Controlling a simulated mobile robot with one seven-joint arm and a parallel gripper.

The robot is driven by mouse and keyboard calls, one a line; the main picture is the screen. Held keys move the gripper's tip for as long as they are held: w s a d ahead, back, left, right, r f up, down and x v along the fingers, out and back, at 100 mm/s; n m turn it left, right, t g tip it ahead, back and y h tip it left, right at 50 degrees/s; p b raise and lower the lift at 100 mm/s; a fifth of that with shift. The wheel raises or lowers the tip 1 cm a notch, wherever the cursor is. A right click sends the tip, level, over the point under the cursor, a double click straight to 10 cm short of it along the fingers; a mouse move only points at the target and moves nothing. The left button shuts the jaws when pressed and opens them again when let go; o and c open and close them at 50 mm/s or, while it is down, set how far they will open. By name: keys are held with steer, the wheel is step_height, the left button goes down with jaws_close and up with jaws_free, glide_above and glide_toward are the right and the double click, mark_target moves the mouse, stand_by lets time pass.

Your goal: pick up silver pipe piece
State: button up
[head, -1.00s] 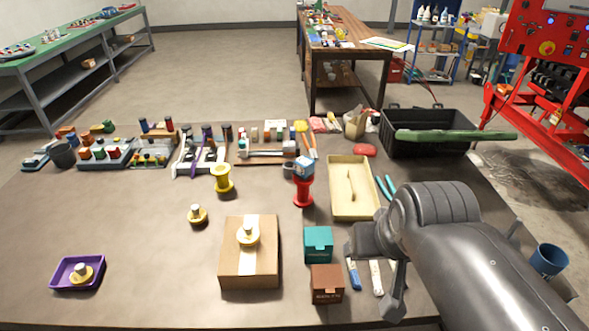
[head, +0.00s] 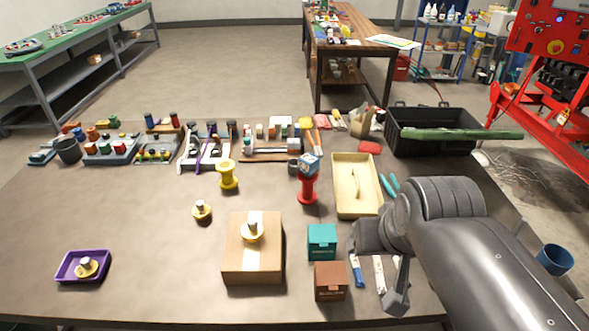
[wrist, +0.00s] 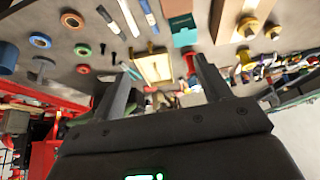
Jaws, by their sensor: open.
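Several short pieces with a silver cylinder on a yellow flange stand on the table. One (head: 253,231) is on top of the cardboard box (head: 252,262), one (head: 202,211) is on bare table, and one (head: 87,266) is in the purple tray (head: 69,267). I cannot tell which of these, if any, is the silver pipe piece; a small silver-grey cylinder (head: 262,145) also lies among parts at the back. My gripper (wrist: 160,88) is open, with nothing between its fingers in the wrist view. My arm is over the table's right side, well apart from these pieces.
Teal (head: 322,242) and brown (head: 330,281) boxes stand between my arm and the cardboard box. A shallow cream tray (head: 345,207), red spool (head: 307,190) and yellow spool (head: 227,176) stand behind. A black crate (head: 405,143) is at the back right.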

steer(key=w+a+r, duration=0.1)
steer(key=w+r, duration=0.3)
steer(key=w, duration=1.1)
steer(key=shift+m+g, duration=0.5)
steer(key=w+a+f, duration=0.2)
steer(key=w+f, duration=0.1)
steer(key=w, duration=0.5)
steer(key=w+a+f, duration=0.2)
steer(key=w+f, duration=0.1)
steer(key=w, duration=0.5)
steer(key=w+a+f, duration=0.2)
steer(key=w, duration=0.7)
steer(key=shift+w+a+f, duration=0.1)
steer(key=shift+a+f, duration=0.1)
steer(key=shift+f, duration=0.2)
glide_toward(294, 167)
steer(key=x, duration=0.3)
steer(key=w+x, duration=0.1)
steer(key=x, duration=0.2)
steer(key=shift+a+r, duration=0.1)
steer(key=shift+w+d+x, duration=0.1)
steer(key=shift+w+x, duration=0.05)
steer(key=shift+x, duration=1.2)
steer(key=shift+w+d+x, duration=0.1)
steer(key=shift+w+x, duration=0.1)
steer(key=shift+x, duration=1.15)
steer(key=shift+r, duration=0.15)
steer(key=c, duration=1.1)
